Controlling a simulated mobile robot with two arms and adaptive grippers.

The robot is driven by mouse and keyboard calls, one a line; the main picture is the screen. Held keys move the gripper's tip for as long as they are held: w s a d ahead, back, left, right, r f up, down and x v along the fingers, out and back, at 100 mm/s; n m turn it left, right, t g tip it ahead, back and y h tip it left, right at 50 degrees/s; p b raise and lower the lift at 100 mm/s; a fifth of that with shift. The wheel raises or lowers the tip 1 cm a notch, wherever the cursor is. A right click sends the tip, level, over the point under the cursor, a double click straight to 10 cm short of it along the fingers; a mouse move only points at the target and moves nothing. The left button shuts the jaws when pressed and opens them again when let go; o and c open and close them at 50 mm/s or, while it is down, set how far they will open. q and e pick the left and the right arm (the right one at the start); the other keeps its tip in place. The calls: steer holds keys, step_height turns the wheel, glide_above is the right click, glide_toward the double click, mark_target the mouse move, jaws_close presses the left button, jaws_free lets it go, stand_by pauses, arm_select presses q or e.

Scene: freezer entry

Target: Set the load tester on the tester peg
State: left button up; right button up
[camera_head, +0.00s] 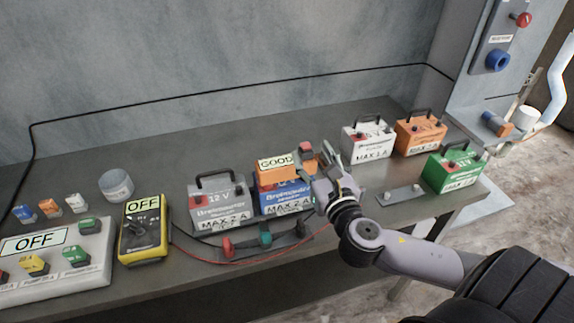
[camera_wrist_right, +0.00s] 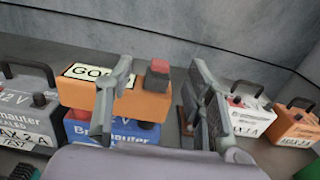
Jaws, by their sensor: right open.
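The load tester (camera_head: 272,175) appears to be the orange box with a "GOOD" display and a red block. It sits on top of a blue battery (camera_head: 285,196), and it also shows in the right wrist view (camera_wrist_right: 75,94). My right gripper (camera_head: 322,160) is at its right end, open. In the wrist view the red block (camera_wrist_right: 157,77) lies between the spread fingers (camera_wrist_right: 160,95); I cannot tell whether they touch it. I cannot tell which part is the tester peg. My left gripper is not in view.
A grey battery (camera_head: 218,205) stands left of the blue one. White (camera_head: 367,140), orange (camera_head: 420,134) and green (camera_head: 452,172) batteries stand to the right. A yellow meter (camera_head: 143,235) and a switch panel (camera_head: 50,262) are at left. A clamp rack (camera_head: 250,250) lies in front. Bare bench lies behind.

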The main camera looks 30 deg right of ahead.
mark_target(306, 145)
steer(key=p+x, duration=0.1)
steer(key=x, duration=0.3)
steer(key=shift+w+d+p, duration=0.15)
steer(key=shift+w+p, duration=0.15)
steer(key=shift+p, duration=0.05)
steer(key=shift+w+f, duration=0.1)
steer(key=shift+w, duration=0.1)
steer(key=shift+s, duration=0.1)
steer(key=shift+c, duration=0.4)
jaws_close()
stand_by(0.3)
